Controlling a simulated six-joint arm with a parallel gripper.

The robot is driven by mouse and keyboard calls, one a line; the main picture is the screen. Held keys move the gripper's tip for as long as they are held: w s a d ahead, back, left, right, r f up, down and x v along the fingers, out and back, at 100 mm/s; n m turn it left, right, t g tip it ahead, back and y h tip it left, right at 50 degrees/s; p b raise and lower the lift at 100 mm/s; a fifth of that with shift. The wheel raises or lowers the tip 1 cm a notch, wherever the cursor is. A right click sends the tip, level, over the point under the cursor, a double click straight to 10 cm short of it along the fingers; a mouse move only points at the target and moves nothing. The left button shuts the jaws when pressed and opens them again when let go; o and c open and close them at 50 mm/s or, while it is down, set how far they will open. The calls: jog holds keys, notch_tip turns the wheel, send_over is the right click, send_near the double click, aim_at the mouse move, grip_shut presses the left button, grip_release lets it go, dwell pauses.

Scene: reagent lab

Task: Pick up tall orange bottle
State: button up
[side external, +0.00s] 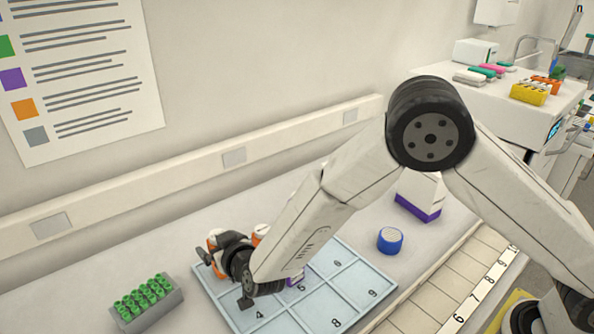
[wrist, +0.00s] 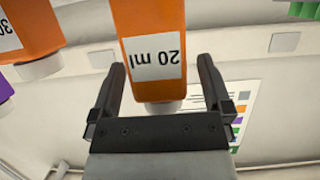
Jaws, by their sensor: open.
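In the wrist view, which looks upside down, an orange bottle (wrist: 152,22) labelled "20 ml" with a white cap extends between the two fingers of my gripper (wrist: 161,68). The fingers are apart, with a gap visible on each side of the bottle. A second orange bottle (wrist: 38,28), its label partly showing "30", stands to the left, outside the fingers. I cannot tell which is the taller. In the side view, my gripper (side external: 224,280) is low over the blue tray, and orange-and-white bottles (side external: 260,233) are mostly hidden behind it.
The numbered blue tray (side external: 283,318) lies under my gripper. A grey rack with green-capped tubes (side external: 146,298) is to its left. A blue round container (side external: 390,240) and a white-and-purple box (side external: 418,200) are to its right. A purple item (wrist: 5,88) shows at the wrist view's left edge.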

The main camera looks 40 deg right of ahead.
jog(key=shift+w, duration=0.15)
jog(key=shift+c, duration=0.2)
jog(key=c, duration=1.3)
jog(key=shift+r, duration=0.1)
jog(key=shift+r, duration=0.75)
jog(key=shift+s+d+r, duration=0.9)
jog(key=shift+s+r, duration=0.95)
jog(key=shift+s, duration=0.3)
jog(key=shift+s+d+r, duration=0.9)
jog(key=shift+s+r, duration=1)
jog(key=shift+s, duration=0.25)
jog(key=shift+s+d+r, duration=0.9)
jog(key=shift+s+r, duration=0.95)
jog(key=shift+s, duration=0.3)
